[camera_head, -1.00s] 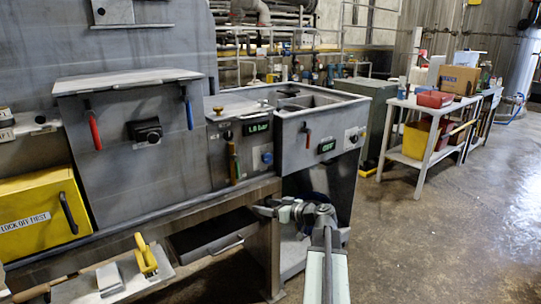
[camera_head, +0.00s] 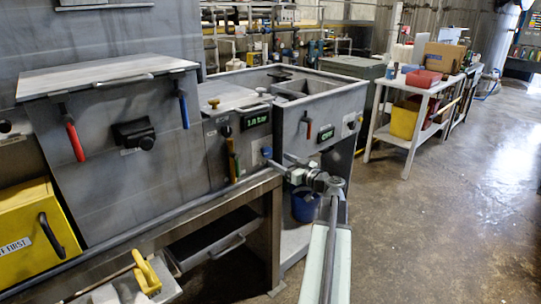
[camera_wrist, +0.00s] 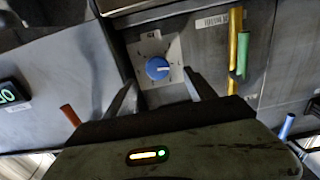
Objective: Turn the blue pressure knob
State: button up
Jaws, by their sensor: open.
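The blue pressure knob (camera_wrist: 158,68) sits on a pale square plate in the wrist view, with a white pointer line on its face. My gripper (camera_wrist: 160,92) is open, with one finger on each side below the knob and nothing between them. In the head view the knob (camera_head: 267,152) shows small on the grey panel, beside a green display reading about 1.0 bar (camera_head: 256,119). My gripper (camera_head: 290,165) is close by, just right of and below it. Whether a finger touches the knob cannot be told.
A yellow and a green handle (camera_wrist: 238,45) stand right of the knob in the wrist view. A small red handle (camera_head: 308,124) and a second display (camera_head: 326,137) are to the right. A metal ledge (camera_head: 230,194) runs below. Open floor lies right.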

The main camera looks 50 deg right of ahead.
aim_at(268, 154)
jog(key=w, duration=0.4)
jog(key=w+d, duration=0.1)
jog(key=w, duration=0.1)
jog(key=shift+w, duration=0.2)
jog(key=shift+a, duration=0.1)
jog(key=c, duration=1.3)
jog(key=shift+a+f, duration=0.1)
jog(key=shift+c, duration=0.2)
